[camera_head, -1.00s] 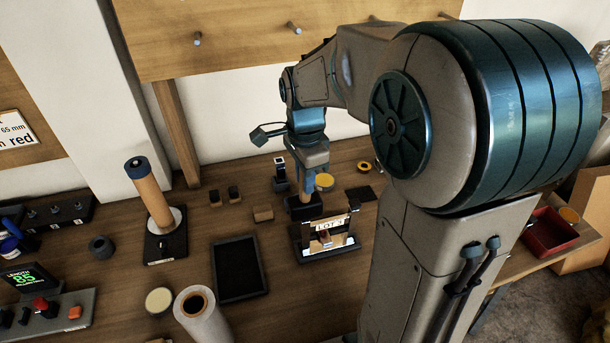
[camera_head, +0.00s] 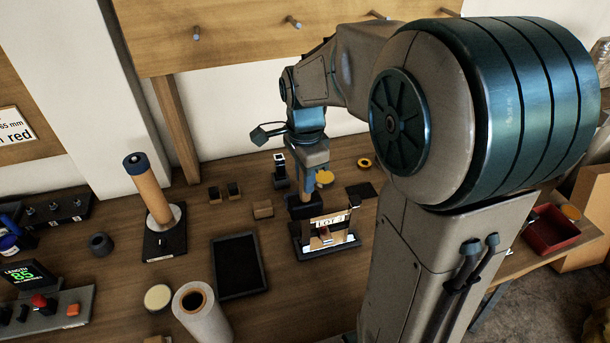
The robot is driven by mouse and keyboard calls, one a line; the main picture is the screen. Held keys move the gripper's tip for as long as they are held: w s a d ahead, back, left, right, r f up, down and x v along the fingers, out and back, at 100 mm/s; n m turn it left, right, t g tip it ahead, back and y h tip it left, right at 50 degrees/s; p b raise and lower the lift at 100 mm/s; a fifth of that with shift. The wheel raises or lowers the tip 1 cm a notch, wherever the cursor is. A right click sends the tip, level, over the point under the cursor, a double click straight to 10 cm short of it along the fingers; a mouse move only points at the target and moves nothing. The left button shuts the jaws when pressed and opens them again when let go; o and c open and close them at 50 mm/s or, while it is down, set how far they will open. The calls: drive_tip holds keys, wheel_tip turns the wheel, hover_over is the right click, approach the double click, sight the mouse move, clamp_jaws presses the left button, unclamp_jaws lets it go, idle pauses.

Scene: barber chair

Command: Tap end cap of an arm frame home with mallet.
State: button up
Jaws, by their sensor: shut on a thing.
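My gripper (camera_head: 307,182) points down over the middle of the bench, just behind the fixture with the LOT 3 sign (camera_head: 330,221). It is shut on a small tool with a dark head, seemingly the mallet (camera_head: 304,211); the fingers and distance hide most of its handle. The mallet head is close behind the fixture's left side; I cannot tell whether it touches. A light frame-like piece (camera_head: 328,237), perhaps the arm frame, sits low in the black fixture. Its end cap is too small to make out.
A tan post with a dark blue top (camera_head: 148,190) stands on a black base at left. A black tray (camera_head: 239,266), a white roll (camera_head: 201,309) and small blocks (camera_head: 263,209) lie around. A control box (camera_head: 42,312) is at front left, a red bin (camera_head: 551,230) at right.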

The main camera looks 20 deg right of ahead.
drive_tip(key=shift+r+p, duration=2)
drive_tip(key=shift+r, duration=0.95)
